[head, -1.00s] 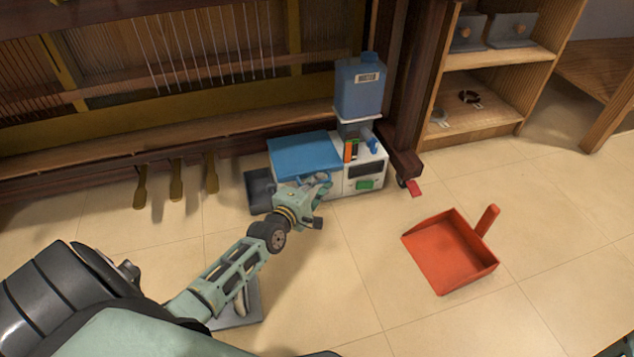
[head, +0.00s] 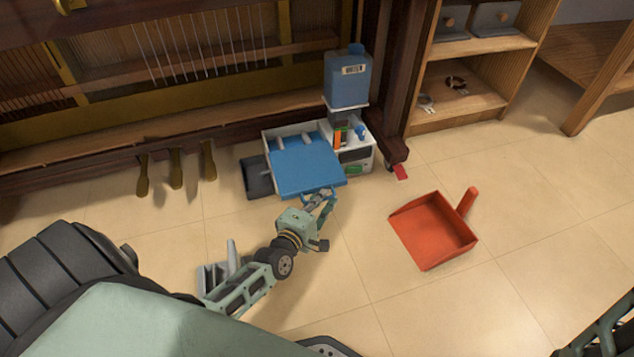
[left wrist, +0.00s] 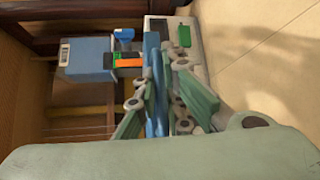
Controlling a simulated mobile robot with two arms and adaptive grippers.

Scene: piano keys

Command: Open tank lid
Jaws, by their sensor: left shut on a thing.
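The tank (head: 268,142) is a white box with a blue lid (head: 305,165), standing on the floor against the piano. The lid sits off the tank's back part, with its near edge out past the front. White bars and part of the open inside show behind it. In the left wrist view the lid (left wrist: 155,85) shows edge-on as a blue strip between the fingers of my left gripper (left wrist: 157,95). My right gripper is not in view.
A blue bottle (head: 347,80) stands on the unit's right part, above a small screen and green button. A red dustpan (head: 432,232) lies on the floor to the right. Wooden shelves (head: 460,110) stand at the back right.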

